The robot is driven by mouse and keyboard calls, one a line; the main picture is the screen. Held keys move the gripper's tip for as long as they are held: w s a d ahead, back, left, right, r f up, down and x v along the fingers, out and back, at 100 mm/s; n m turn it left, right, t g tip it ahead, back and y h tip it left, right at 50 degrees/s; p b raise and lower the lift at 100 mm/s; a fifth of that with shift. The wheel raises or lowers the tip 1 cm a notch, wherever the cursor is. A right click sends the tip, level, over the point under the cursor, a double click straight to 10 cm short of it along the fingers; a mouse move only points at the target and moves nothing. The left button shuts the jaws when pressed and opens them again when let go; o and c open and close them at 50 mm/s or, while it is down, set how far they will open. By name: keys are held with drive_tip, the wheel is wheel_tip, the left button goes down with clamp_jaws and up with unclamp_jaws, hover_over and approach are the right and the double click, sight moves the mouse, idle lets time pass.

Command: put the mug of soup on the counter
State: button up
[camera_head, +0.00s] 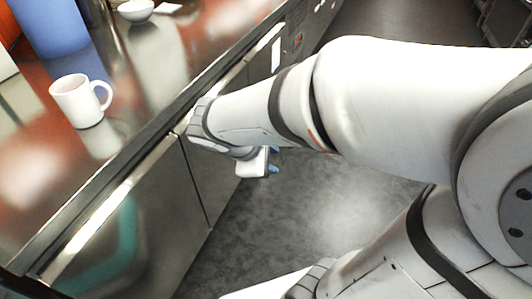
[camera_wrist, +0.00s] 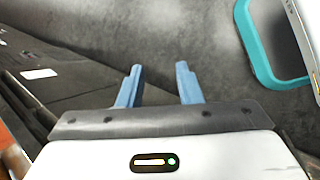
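A white mug (camera_head: 78,102) stands upright on the shiny steel counter (camera_head: 30,185) in the head view, near the counter's front edge. Its handle points right, and I cannot make out what is inside it. My gripper (camera_head: 274,162) hangs in front of the cabinets, lower than the counter top and to the right of the mug, partly hidden by my arm. In the wrist view my gripper (camera_wrist: 159,72) has its two blue fingers apart, with only grey floor showing between them. The mug is not in the wrist view.
A blue cylindrical container (camera_head: 50,25) stands behind the mug, and a white bowl (camera_head: 136,10) sits farther along the counter. The counter around the mug is mostly clear. Steel cabinet fronts (camera_head: 150,225) drop to the grey floor (camera_head: 290,220), which is open.

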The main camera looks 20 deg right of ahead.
drive_tip(key=s+m+y, duration=0.1)
drive_tip(key=m+y, duration=0.1)
drive_tip(key=m, duration=0.2)
drive_tip(key=s+f+m+g+y, duration=0.1)
drive_tip(key=s+m+y, duration=0.1)
drive_tip(key=m, duration=0.2)
drive_tip(key=s+m+y, duration=0.2)
drive_tip(key=m, duration=0.2)
drive_tip(key=shift+f+m+g, duration=0.3)
drive_tip(key=shift+m, duration=0.1)
drive_tip(key=shift+r, duration=0.1)
